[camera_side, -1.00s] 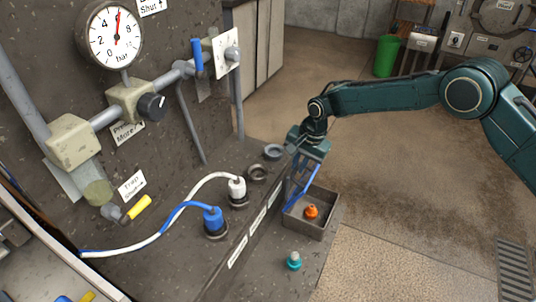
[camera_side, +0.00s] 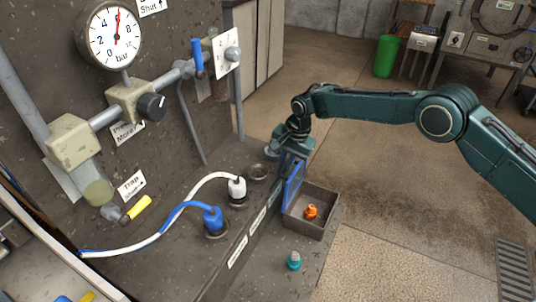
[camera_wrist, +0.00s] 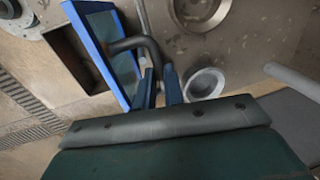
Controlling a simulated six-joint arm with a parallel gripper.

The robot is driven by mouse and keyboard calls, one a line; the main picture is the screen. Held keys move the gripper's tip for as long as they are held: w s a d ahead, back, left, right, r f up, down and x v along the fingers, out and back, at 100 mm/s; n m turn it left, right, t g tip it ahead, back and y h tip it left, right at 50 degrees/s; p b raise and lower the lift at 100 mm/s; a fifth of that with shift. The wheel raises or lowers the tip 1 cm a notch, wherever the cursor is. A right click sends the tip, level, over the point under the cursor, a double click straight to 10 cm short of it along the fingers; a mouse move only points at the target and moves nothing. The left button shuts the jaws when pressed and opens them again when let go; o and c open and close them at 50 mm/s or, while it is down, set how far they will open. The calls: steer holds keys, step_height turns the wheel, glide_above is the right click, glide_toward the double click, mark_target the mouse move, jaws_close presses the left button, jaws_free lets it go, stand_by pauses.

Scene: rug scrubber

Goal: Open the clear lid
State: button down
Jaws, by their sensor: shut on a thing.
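The clear lid (camera_side: 293,187) has a blue frame and stands nearly upright at the left edge of an open grey box (camera_side: 325,226). An orange plug (camera_side: 311,211) sits inside the box. In the wrist view the lid (camera_wrist: 100,40) is tilted, with a dark bent handle (camera_wrist: 134,42) on its face. My gripper (camera_wrist: 160,80) is shut on the handle's end, beside the lid. In the side view my gripper (camera_side: 292,145) is at the lid's top, its fingertips mostly hidden.
A teal plug (camera_side: 294,261) stands in front of the box. White (camera_side: 237,190) and blue (camera_side: 213,220) plugs with cables stand in sockets to the left. A wall with pipes and a gauge (camera_side: 115,35) rises at left.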

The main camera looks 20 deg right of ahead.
steer(key=shift+a+r, duration=0.1)
steer(key=shift+a, duration=0.15)
steer(key=c, duration=1.7)
jaws_free()
steer(key=shift+o, duration=1.1)
steer(key=shift+d, duration=0.1)
step_height(320, 180, up, 14)
steer(key=s+d, duration=0.2)
steer(key=shift+f, duration=0.2)
